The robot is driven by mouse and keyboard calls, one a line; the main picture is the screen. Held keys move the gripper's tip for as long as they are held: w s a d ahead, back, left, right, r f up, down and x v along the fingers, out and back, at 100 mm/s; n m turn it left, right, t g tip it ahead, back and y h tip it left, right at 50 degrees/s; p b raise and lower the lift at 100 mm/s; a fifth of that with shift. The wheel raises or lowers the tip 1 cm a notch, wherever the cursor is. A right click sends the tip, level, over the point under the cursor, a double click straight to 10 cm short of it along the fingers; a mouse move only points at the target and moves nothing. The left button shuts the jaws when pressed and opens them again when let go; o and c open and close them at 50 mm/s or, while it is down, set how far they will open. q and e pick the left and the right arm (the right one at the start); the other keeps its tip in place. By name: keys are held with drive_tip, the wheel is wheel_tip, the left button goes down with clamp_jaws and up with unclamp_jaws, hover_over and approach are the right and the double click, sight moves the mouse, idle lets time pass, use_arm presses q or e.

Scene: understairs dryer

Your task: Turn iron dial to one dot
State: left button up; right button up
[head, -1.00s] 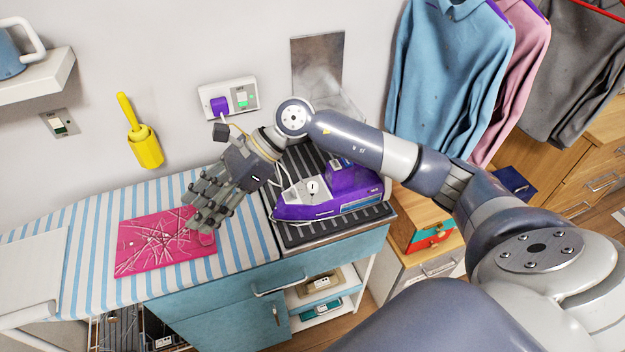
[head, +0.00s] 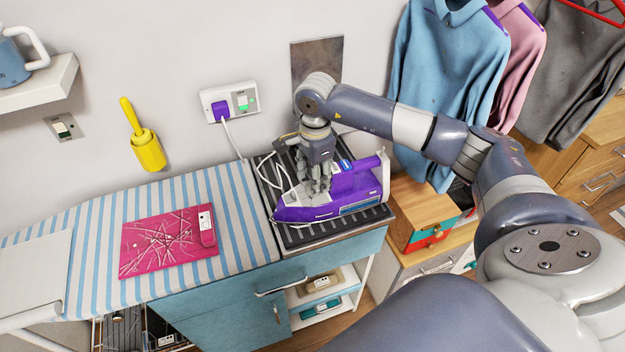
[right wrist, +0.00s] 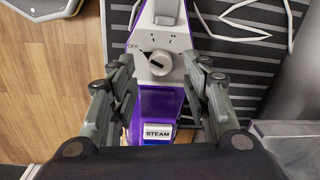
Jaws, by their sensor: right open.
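The purple and white iron (head: 352,188) lies on the dark ribbed rest at the right end of the ironing board. Its pale round dial (right wrist: 159,63) shows in the right wrist view, with the printed word OFF at its upper left and small dot marks above. The dial's dark pointer mark faces the OFF side. My right gripper (head: 316,186) points down over the iron's top. In the right wrist view its open fingers (right wrist: 159,80) stand on either side of the dial, apart from it. In the head view the fingers hide the dial. My left gripper is out of view.
A pink mat (head: 160,245) lies on the striped board. A wall socket (head: 241,100) and hanging shirts (head: 445,90) are behind.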

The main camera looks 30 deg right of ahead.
drive_tip(key=shift+f, duration=1.45)
clamp_jaws()
drive_tip(key=m+b, duration=0.2)
drive_tip(key=m, duration=0.1)
drive_tip(key=shift+a+f, duration=0.1)
drive_tip(key=shift+f, duration=0.1)
drive_tip(key=m+b, duration=0.1)
drive_tip(key=m, duration=0.2)
drive_tip(key=shift+m+b, duration=0.4)
drive_tip(key=shift+s+a+m+b, duration=0.1)
drive_tip(key=shift+m+b, duration=0.2)
drive_tip(key=shift+m, duration=0.5)
